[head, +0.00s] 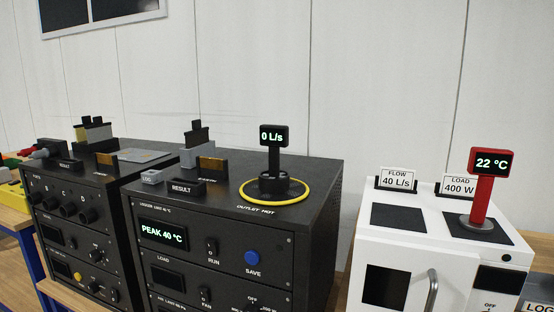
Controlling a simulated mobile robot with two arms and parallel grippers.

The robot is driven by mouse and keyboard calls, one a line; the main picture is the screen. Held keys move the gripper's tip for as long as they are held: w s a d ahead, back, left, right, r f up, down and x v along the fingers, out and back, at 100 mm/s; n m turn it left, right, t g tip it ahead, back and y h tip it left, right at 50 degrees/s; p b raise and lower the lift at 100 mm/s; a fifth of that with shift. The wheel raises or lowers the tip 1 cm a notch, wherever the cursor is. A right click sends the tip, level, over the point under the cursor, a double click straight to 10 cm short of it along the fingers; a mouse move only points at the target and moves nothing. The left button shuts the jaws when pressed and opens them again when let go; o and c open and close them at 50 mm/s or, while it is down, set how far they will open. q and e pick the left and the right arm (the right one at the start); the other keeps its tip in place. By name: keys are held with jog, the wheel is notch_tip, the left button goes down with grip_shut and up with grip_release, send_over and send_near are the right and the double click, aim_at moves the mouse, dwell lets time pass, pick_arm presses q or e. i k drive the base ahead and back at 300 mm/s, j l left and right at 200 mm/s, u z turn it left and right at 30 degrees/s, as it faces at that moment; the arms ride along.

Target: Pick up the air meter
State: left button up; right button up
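The air meter (274,158) looks to be the black upright device with a small screen reading "0 L/s". It stands upright on top of the black rack unit (330,178), inside a yellow ring (304,189) by the label "OUTLET HOT". A red handheld meter (483,188) reading "22 °C" stands upright on a dark square pad on the white cabinet at the right. Neither of my grippers shows in the head view.
The white cabinet (393,253) has a handle (431,293) and signs "FLOW 40 L/s" (398,180) and "LOAD 400 W" (459,187). Small blocks and a "RESULT" plate (181,188) stand left of the meter. Another black unit (50,213) stands at left. A gap separates the rack from the cabinet.

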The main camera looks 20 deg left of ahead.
aim_at(275, 180)
jog(key=k+j+u, duration=0.25)
jog(key=k+j, duration=0.15)
jog(key=j, duration=0.25)
jog(key=k+j+u, duration=0.15)
jog(key=j, duration=0.2)
